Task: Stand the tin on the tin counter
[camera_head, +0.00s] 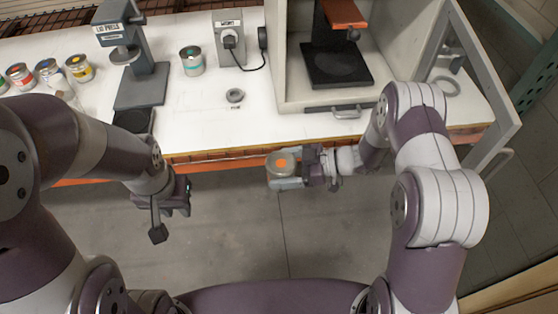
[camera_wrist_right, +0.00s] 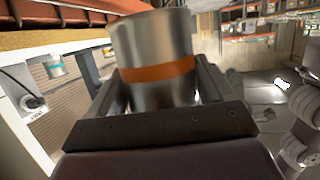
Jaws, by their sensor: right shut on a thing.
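A metal tin with an orange band (camera_wrist_right: 158,72) is held upright in my right gripper; its lid with an orange spot (camera_head: 281,161) shows in the head view. My right gripper (camera_head: 288,170) is shut on the tin's sides, in front of the bench's front edge and over the floor. The white counter (camera_head: 200,115) lies beyond the tin; no label on it reads as tin counter. My left gripper (camera_head: 170,212) is empty, its fingers apart, below the bench's front edge at left.
Several tins are at far left. A booth (camera_head: 290,85) with an open door stands right. The counter's front middle is clear.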

